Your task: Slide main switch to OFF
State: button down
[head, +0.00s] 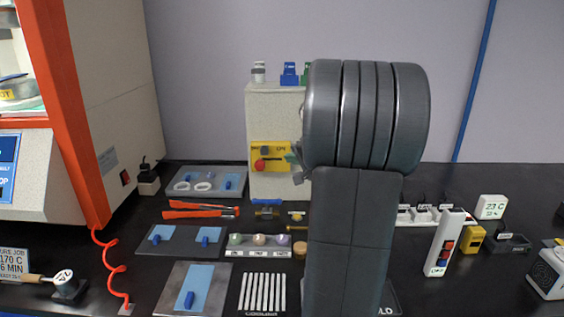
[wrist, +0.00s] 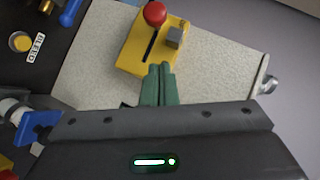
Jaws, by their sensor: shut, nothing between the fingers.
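The main switch is a yellow plate (head: 283,149) on the front of a beige cabinet, with a red ball knob (head: 260,165) at the left of its dark slot. In the wrist view the yellow plate (wrist: 136,52) shows the red knob (wrist: 155,14) at the far end of the slot. A small grey block sits beside the slot. My gripper (wrist: 160,70) has its green fingers shut and empty, at the plate's near edge, apart from the knob. In the head view my gripper (head: 293,158) is at the plate's right side, partly hidden by my arm. I cannot tell whether it touches the plate.
The beige cabinet (head: 265,110) carries small bottles and blue items on top. A grey tray (head: 180,181) and orange-handled tongs (head: 200,209) lie left of it on the black bench. My arm hides the bench centre.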

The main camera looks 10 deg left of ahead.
jog(key=v, duration=0.5)
jog(key=shift+w+f, duration=0.1)
